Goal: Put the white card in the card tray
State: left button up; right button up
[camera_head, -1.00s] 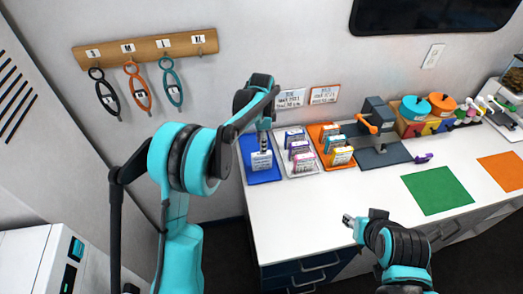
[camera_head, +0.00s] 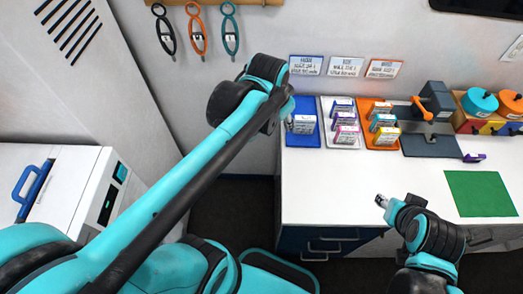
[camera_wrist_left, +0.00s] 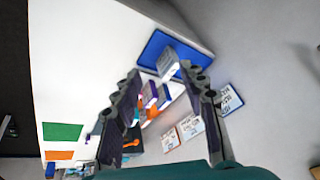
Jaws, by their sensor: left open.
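A white card (camera_head: 303,125) with printed lines stands upright in the blue tray (camera_head: 297,140) at the counter's left end. In the left wrist view the white card (camera_wrist_left: 168,63) stands on the blue tray (camera_wrist_left: 153,47), beyond my fingertips. My left gripper (camera_wrist_left: 161,72) is open and empty, its two fingers spread apart. In the head view my left gripper is mostly hidden behind its arm, just left of the blue tray. My right gripper (camera_head: 381,201) hangs near the counter's front edge, away from the cards; its finger gap is too small to tell.
A white tray (camera_head: 346,145) and an orange tray (camera_head: 381,144) with several coloured cards stand to the right. Wall labels (camera_head: 345,67) hang behind. A dark press (camera_head: 435,105) and green mat (camera_head: 480,194) are further right. The counter front is clear.

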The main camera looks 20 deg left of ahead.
pick_arm(q)
jog(key=s+a+f+n+t, duration=0.1)
jog(key=s+f+n, duration=0.3)
jog(key=s, duration=0.6)
jog(key=shift+s+n+t, duration=0.15)
jog(key=shift+n+t, duration=0.25)
jog(key=shift+t, duration=0.4)
